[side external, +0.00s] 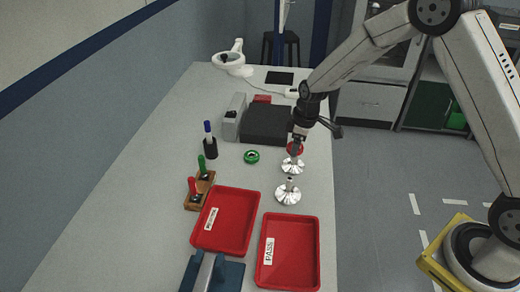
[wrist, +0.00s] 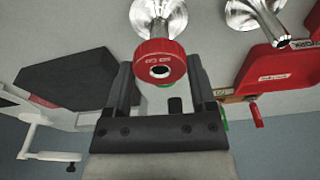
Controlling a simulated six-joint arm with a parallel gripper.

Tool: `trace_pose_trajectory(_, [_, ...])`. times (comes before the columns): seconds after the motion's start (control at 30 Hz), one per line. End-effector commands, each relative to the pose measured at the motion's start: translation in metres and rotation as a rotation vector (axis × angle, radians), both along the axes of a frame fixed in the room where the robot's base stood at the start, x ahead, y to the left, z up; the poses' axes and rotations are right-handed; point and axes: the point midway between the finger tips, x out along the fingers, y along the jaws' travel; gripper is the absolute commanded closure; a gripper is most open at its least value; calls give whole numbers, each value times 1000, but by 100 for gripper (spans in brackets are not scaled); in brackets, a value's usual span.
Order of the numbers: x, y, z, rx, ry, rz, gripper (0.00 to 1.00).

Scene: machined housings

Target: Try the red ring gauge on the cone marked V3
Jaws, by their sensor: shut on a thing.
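The red ring gauge (wrist: 160,58) is between the fingers of my gripper (wrist: 161,72), which is shut on it. In the side view the red ring gauge (side external: 296,149) is at the top of the farther silver cone (side external: 292,166), below my gripper (side external: 296,143). In the wrist view that cone (wrist: 157,14) lies directly behind the ring, lined up with its hole. I cannot tell how far the ring sits down around the cone. A second silver cone (side external: 288,193) stands nearer the camera. No V3 marking is readable on either cone.
A green ring (side external: 251,156) lies left of the cones. Two red trays stand in front, one labelled PASS (side external: 262,281), the other (side external: 229,192) beside it. A wooden rack (side external: 194,202), a dark case (side external: 268,125) and a grey block (side external: 234,115) stand around. The table's right edge is close.

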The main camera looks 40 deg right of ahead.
Motion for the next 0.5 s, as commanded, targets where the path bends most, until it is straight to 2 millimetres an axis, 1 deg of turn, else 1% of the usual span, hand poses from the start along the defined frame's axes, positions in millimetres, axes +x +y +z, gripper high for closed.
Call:
trace_pose_trajectory(0.23, [-1,0,0,0,2,0,98])
trace_pose_trajectory(0.5, [0,0,7,0,1,0,98])
